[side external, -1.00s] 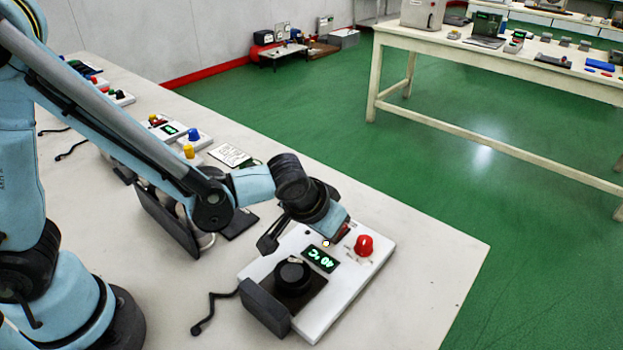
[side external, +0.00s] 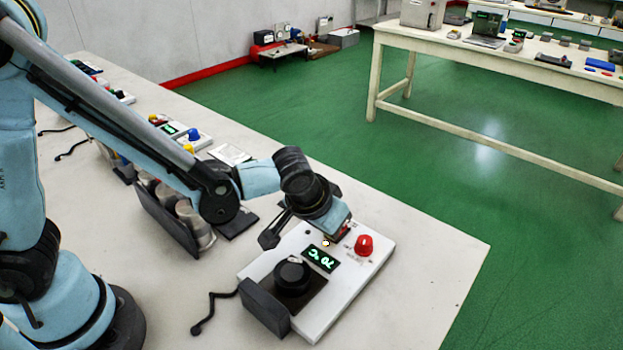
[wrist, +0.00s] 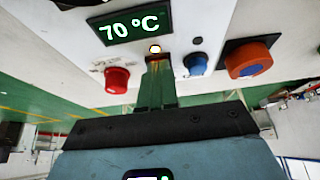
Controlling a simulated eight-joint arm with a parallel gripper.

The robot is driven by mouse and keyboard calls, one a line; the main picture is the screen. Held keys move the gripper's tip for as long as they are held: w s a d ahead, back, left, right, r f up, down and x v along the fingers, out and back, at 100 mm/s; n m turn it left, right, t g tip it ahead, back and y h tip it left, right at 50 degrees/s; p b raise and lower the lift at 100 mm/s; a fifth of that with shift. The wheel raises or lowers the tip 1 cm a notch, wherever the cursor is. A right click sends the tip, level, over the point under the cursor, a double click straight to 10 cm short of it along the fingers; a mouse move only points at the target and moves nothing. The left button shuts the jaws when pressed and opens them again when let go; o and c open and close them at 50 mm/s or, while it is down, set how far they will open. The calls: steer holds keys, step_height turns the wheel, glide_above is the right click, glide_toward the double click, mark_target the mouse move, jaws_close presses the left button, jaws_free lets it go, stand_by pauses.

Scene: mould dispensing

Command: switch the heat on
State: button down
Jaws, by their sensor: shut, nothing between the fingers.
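The white heater unit (side external: 340,292) lies near the table's front corner. Its display (side external: 320,258) is lit and reads 70 °C, as the display (wrist: 129,24) also does in the wrist view.
A round black part (side external: 292,277) sits on the unit, with a dark block (side external: 265,308) at its edge. Blue (wrist: 196,64) and orange-blue (wrist: 248,58) knobs show right of my fingers in the wrist view. Cups in a dark holder (side external: 165,218) stand behind my forearm.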

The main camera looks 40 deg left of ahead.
steer(key=s+f+v, duration=0.1)
steer(key=v, duration=1.2)
steer(key=s+a+t, duration=0.2)
steer(key=s+a, duration=0.1)
steer(key=a, duration=1.2)
